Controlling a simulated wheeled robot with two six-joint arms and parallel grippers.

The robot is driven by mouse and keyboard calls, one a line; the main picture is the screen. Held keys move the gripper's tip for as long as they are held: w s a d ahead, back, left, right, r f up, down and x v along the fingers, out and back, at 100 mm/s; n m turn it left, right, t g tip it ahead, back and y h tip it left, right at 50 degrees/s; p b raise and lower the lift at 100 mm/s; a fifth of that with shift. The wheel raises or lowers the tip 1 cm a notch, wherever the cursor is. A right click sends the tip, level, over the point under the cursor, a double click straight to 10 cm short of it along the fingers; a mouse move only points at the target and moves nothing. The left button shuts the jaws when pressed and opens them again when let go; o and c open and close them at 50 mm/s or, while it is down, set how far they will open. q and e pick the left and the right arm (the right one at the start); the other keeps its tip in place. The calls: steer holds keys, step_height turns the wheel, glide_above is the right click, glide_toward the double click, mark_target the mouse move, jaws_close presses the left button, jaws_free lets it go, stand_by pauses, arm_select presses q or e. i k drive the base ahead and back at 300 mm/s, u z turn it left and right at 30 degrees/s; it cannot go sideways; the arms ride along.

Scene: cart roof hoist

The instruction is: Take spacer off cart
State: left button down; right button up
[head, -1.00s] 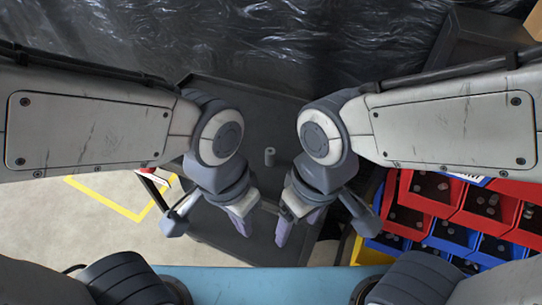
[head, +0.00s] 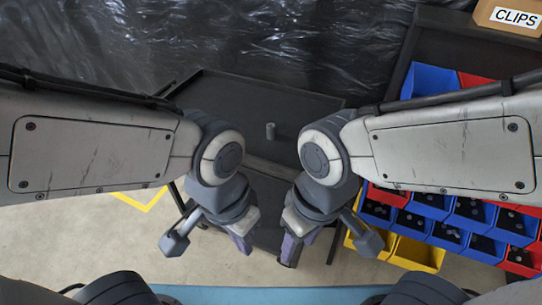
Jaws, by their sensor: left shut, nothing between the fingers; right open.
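The spacer (head: 270,131) is a small grey cylinder standing upright on the dark cart (head: 232,100), between my two wrists in the head view. My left gripper (head: 244,243) is shut and empty, pointing down on the near side of the spacer. My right gripper (head: 287,250) is open and empty, a little right of the left one. Both grippers are apart from the spacer. My forearms hide parts of the cart's left and right sides.
Red, blue and yellow bins (head: 420,253) with small parts stand at the right. A box labelled CLIPS (head: 510,16) is at the top right. Black plastic sheeting (head: 200,40) hangs behind the cart. Pale floor shows at the lower left.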

mark_target(270, 127)
steer(key=u, duration=0.05)
steer(key=k, duration=0.55)
steer(key=z, duration=0.7)
steer(key=i, duration=1.2)
steer(key=u, duration=0.55)
